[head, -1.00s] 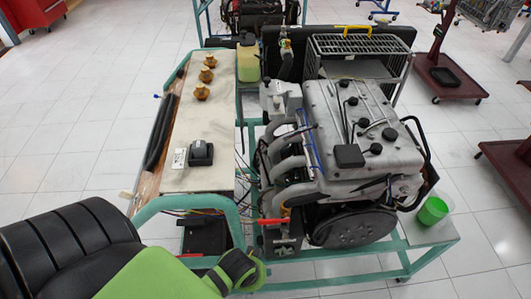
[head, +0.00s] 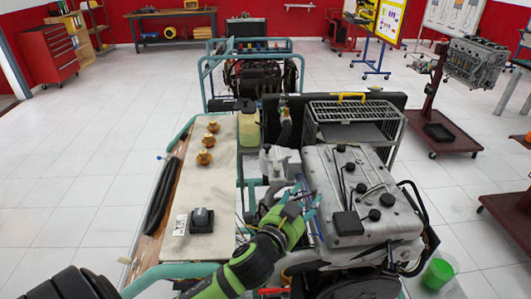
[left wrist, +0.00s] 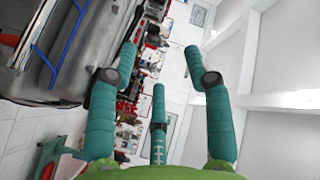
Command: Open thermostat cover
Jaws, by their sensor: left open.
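The engine (head: 345,190) stands on a teal trainer frame, its grey ribbed top facing up. My left gripper (head: 304,200) is over the engine's left side, in front of that housing, and hides part of the intake pipes. Its teal fingers are apart with nothing between them. In the left wrist view the open fingers (left wrist: 160,70) show, with the engine's side (left wrist: 62,50) at the upper left. My right gripper is not in view.
A pale panel (head: 212,165) with brass knobs (head: 206,157) and a black box (head: 201,220) lies left of the engine. A grey wire cage (head: 353,115) and a yellowish bottle (head: 249,128) stand behind. A green cup (head: 438,272) is at lower right. Floor is clear at left.

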